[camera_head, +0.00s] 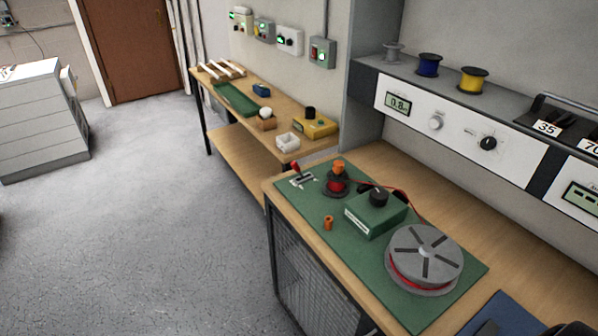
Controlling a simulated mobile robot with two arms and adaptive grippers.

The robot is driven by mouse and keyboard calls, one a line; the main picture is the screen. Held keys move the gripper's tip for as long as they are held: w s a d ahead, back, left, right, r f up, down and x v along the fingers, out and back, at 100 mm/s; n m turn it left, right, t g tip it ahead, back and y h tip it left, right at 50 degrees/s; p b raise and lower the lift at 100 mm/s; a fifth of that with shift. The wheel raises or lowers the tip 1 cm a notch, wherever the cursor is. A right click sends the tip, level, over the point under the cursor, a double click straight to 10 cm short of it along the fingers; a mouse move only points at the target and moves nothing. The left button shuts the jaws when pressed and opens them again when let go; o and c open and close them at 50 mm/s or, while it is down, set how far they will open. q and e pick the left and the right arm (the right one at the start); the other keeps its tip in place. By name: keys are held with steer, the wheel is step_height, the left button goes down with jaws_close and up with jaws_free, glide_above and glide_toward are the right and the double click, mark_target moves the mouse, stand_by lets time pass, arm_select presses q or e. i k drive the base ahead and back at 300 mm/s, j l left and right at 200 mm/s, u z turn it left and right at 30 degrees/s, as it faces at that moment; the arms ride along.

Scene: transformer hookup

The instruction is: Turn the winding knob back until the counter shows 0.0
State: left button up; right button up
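A white instrument panel (460,135) on the back wall has a small display (398,103) that seems to read 0.8; the digits are small. To its right are a light grey knob (436,123) and a black knob with a pointer (488,143). A green box (376,214) on the bench mat carries another black knob (378,196). Small labels are unreadable, so I cannot tell which is the winding knob. Neither of my grippers can be made out in this view.
The green mat (467,290) also holds a large grey reel with red wire (424,258), a small red spool (337,186) and an orange piece (328,222). Blue and yellow spools stand on the panel top. Dark shapes at the bottom right edge are cut off. Floor at left is clear.

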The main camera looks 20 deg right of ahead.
mark_target(379, 197)
steer(key=z, duration=1.4)
